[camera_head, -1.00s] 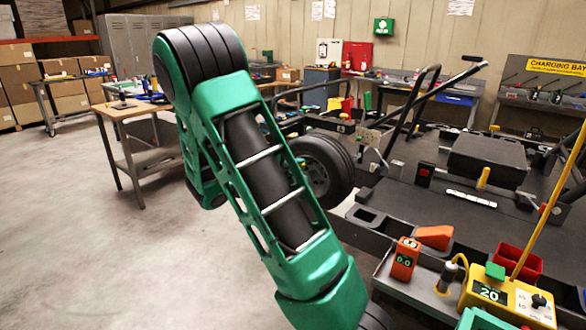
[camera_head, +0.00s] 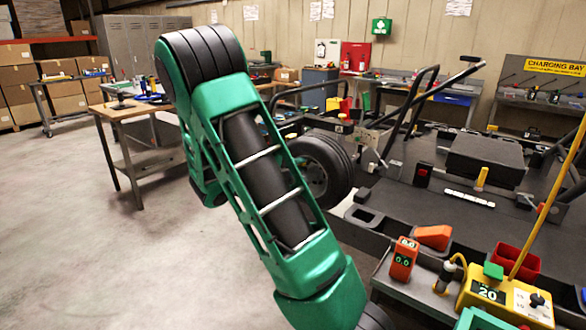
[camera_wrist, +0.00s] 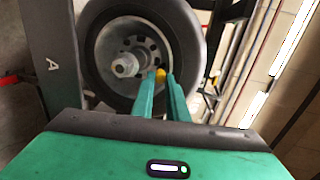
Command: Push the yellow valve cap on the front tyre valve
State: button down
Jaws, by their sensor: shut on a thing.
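The front tyre (camera_head: 343,163) sits on the left side of the kart, partly behind my green arm in the head view. The wrist view shows the tyre (camera_wrist: 98,82) with its grey rim and hub (camera_wrist: 125,65) just beyond my fingers. My gripper (camera_wrist: 160,77) points at the lower right part of the rim. The yellow valve cap (camera_wrist: 160,75) shows between its two green fingertips, and the fingers are shut on it. The valve stem behind the cap is too small to tell. The head view does not show the gripper, as my arm hides it.
The dark kart (camera_head: 480,200) fills the right side. A side shelf at lower right carries an orange meter (camera_head: 404,259), a red bin (camera_head: 517,262) and a yellow box (camera_head: 505,300). A wooden bench (camera_head: 130,112) stands left behind my arm. The floor at left is clear.

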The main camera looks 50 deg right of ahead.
jog(key=shift+x, duration=0.75)
jog(key=c, duration=1.7)
grip_release()
jog(key=shift+o, duration=0.2)
jog(key=w+v, duration=0.1)
jog(key=v, duration=0.9)
jog(key=shift+s+a, duration=0.4)
jog(key=shift+s, duration=0.05)
